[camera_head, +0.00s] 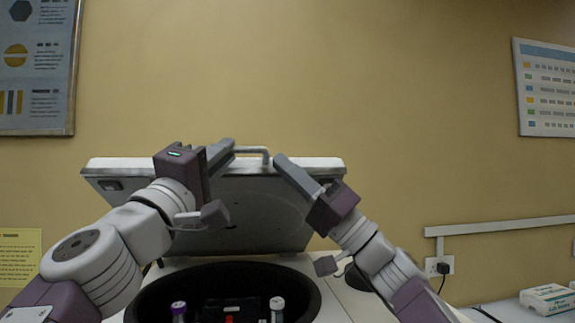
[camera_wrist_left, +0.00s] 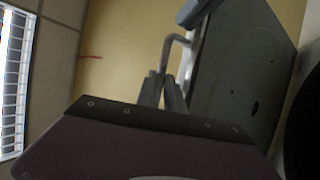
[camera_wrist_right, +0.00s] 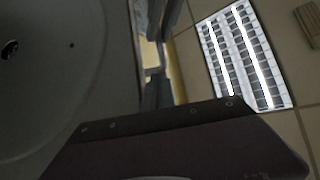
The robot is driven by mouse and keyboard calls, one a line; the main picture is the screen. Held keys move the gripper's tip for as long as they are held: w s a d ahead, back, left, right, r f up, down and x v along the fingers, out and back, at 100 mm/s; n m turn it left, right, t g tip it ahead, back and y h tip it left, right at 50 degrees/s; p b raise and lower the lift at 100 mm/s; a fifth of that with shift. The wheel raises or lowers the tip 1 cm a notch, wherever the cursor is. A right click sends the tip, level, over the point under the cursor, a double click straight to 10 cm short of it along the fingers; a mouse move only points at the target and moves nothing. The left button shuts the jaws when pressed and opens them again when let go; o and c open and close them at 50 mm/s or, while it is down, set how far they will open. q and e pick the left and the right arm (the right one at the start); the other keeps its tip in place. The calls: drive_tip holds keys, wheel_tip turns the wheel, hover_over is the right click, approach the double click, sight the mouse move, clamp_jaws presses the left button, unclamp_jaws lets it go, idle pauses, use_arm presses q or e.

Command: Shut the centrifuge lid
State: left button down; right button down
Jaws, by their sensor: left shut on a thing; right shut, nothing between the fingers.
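The centrifuge lid (camera_head: 255,215) stands raised and open behind the bowl, its underside facing me. A grey bar handle (camera_head: 262,151) runs along its top edge and also shows in the left wrist view (camera_wrist_left: 172,42). My left gripper (camera_head: 228,148) is shut on the handle's left part; its fingers reach the bar in the left wrist view (camera_wrist_left: 165,90). My right gripper (camera_head: 281,161) is shut and empty, its tips by the lid's top edge just right of the handle. The centrifuge bowl (camera_head: 310,290) is dark and open below.
Tubes with a purple cap (camera_head: 179,307) and a white cap (camera_head: 277,303) stand in the bowl. A white box (camera_head: 548,299) lies on the counter at right, near a wall socket (camera_head: 439,266) with a plug and cable. The wall is close behind the lid.

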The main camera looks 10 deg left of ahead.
drive_tip(key=shift+s+d+f+n+g+y, duration=0.15)
drive_tip(key=shift+s+f+n+g, duration=0.05)
drive_tip(key=shift+s+f, duration=0.2)
drive_tip(key=shift+s+d+f+n+g+y, duration=0.15)
drive_tip(key=shift+s+f+n+g, duration=0.1)
drive_tip(key=shift+f, duration=0.25)
